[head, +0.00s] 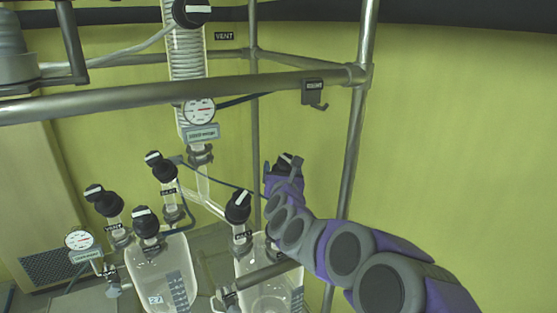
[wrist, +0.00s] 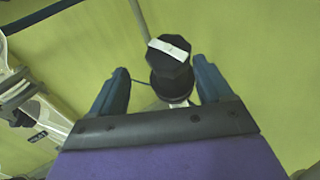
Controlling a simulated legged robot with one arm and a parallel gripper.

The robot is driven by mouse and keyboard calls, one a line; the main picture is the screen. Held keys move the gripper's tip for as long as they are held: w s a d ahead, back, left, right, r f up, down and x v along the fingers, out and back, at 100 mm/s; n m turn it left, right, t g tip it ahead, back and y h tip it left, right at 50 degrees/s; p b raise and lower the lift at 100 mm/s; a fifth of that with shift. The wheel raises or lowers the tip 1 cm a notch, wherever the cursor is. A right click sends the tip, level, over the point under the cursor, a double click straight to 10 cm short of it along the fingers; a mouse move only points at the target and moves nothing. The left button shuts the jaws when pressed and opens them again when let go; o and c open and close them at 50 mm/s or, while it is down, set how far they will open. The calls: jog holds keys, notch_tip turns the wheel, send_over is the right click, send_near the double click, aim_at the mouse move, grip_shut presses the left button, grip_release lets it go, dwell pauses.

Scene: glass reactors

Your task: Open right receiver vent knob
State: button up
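A black knob with a white bar on top (wrist: 168,62) stands between the fingers of my gripper (wrist: 160,75) in the wrist view. The fingers are open, one on each side, with a gap on the left; I cannot tell whether the right finger touches it. In the head view my gripper (head: 283,167) is above the back of the right glass receiver (head: 268,292), and the same knob (head: 289,160) is partly hidden by it. Its label is not visible.
Another black knob (head: 238,207) stands on the right receiver, left of my gripper. The left receiver (head: 162,275) carries several similar knobs. A steel post (head: 354,150) rises close to the right of my gripper, and a horizontal rail (head: 200,90) crosses above.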

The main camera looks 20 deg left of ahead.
aim_at(288, 160)
jog(key=w, duration=0.1)
jog(key=w+d, duration=0.1)
jog(key=w, duration=0.1)
jog(key=shift+w+d+r, duration=0.1)
jog(key=shift+d+r, duration=0.1)
jog(key=shift+r, duration=0.1)
jog(key=shift+w+a+r+p, duration=0.15)
jog(key=shift+w+p, duration=0.15)
jog(key=shift+p, duration=0.05)
jog(key=a, duration=0.1)
jog(key=w+a, duration=0.1)
jog(key=w+a+f, duration=0.1)
jog(key=shift+a, duration=0.3)
jog(key=shift+s+r, duration=0.1)
jog(key=shift+r, duration=0.05)
jog(key=shift+d+r, duration=0.1)
jog(key=shift+d, duration=0.55)
jog(key=shift+d+r, duration=0.15)
jog(key=shift+d, duration=0.3)
jog(key=shift+c, duration=0.9)
jog(key=shift+s+a, duration=0.1)
jog(key=shift+a, duration=0.35)
jog(key=c, duration=0.5)
jog(key=shift+f, duration=0.25)
jog(key=shift+c, duration=1.4)
